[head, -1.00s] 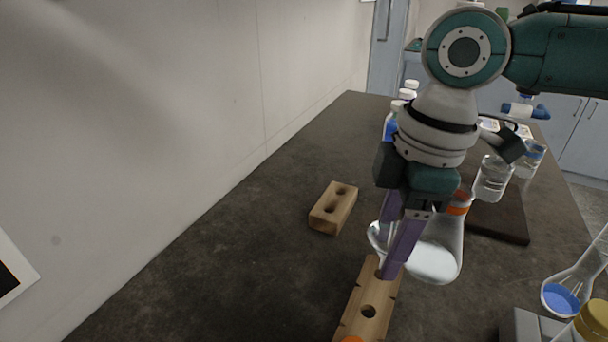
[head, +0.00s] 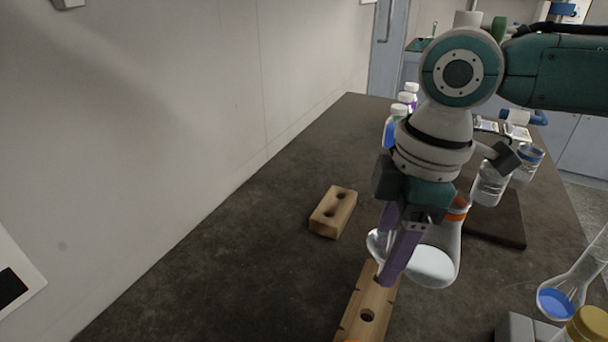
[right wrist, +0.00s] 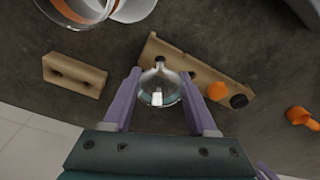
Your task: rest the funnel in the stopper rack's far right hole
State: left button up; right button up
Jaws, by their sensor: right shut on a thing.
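The clear glass funnel (head: 376,246) is between the purple fingers of my right gripper (head: 390,268), which is shut on it. It also shows in the right wrist view (right wrist: 159,90), with its round mouth facing the camera. The wooden stopper rack (head: 352,322) lies under the fingers, and the funnel is over its far end. The rack (right wrist: 178,57) shows open holes, an orange stopper (right wrist: 216,91) and a black stopper (right wrist: 239,101) in the wrist view. The funnel's stem is mostly hidden, so I cannot tell whether it is in a hole. My left gripper is not in view.
A smaller wooden block (head: 333,212) with holes lies left of the gripper. A flask with an orange band (head: 435,264) stands close to the right of the fingers. A flask with blue liquid (head: 556,302) is at the right. The left tabletop is clear.

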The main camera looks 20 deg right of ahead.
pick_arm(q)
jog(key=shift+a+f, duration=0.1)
pick_arm(e)
jog(key=shift+f, duration=0.15)
pick_arm(q)
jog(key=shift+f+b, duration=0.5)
jog(key=shift+b, duration=0.1)
pick_arm(e)
jog(key=shift+f, duration=0.9)
jog(key=shift+f, duration=0.4)
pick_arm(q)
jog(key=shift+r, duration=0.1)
pick_arm(e)
jog(key=shift+d+f, duration=0.1)
jog(key=shift+f, duration=0.05)
